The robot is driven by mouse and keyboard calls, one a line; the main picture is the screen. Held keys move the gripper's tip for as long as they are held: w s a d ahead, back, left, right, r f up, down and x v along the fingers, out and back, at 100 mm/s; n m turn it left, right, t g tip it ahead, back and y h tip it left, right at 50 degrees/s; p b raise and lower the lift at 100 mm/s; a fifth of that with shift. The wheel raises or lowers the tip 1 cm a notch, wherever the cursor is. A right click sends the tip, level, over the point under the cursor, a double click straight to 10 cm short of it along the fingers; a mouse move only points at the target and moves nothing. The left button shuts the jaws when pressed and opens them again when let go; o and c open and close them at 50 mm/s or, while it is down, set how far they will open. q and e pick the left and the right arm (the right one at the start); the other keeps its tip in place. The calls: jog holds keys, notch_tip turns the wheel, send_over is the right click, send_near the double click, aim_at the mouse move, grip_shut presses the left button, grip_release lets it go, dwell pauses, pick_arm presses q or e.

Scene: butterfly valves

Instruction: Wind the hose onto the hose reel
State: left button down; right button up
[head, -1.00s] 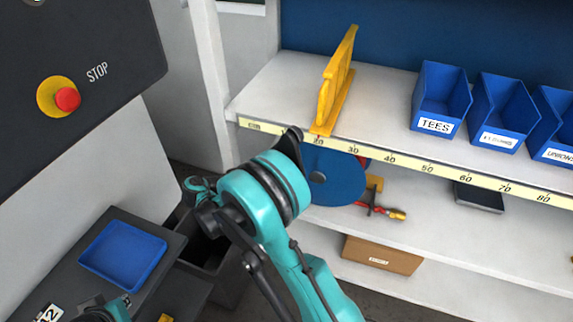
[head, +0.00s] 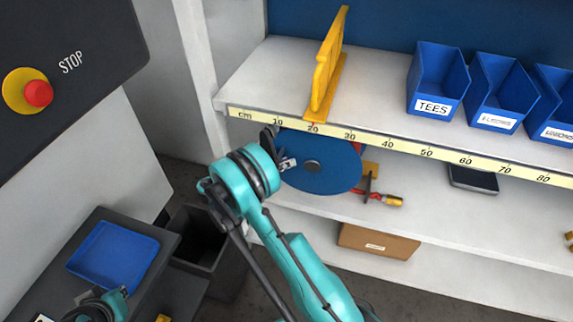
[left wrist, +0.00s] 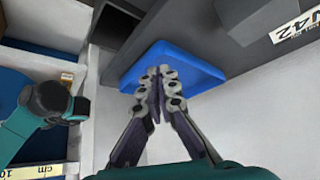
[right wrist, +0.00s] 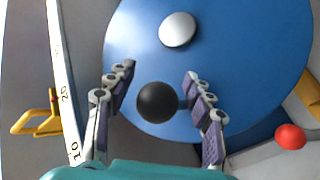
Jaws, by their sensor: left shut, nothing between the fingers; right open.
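The hose reel shows as a blue disc (head: 322,172) with a grey hub, hanging below the front of the upper shelf. In the right wrist view the disc (right wrist: 245,60) fills much of the picture, with a silver hub (right wrist: 178,29) and a black ball knob (right wrist: 157,102). My right gripper (right wrist: 160,72) is open, its fingers on either side of the knob; contact cannot be told. In the head view my right gripper (head: 279,150) is at the disc's left edge. My left gripper (left wrist: 160,72) is shut and empty near a blue tray (left wrist: 180,58). I cannot make out the hose.
A yellow bracket (head: 326,65) stands on the upper shelf beside blue bins (head: 437,80). A red-and-yellow-handled tool (head: 385,199), a dark flat device (head: 473,179) and a cardboard box (head: 378,241) are below. An emergency stop (head: 38,93) is at left.

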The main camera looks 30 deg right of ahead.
jog(key=shift+d, duration=0.55)
grip_shut()
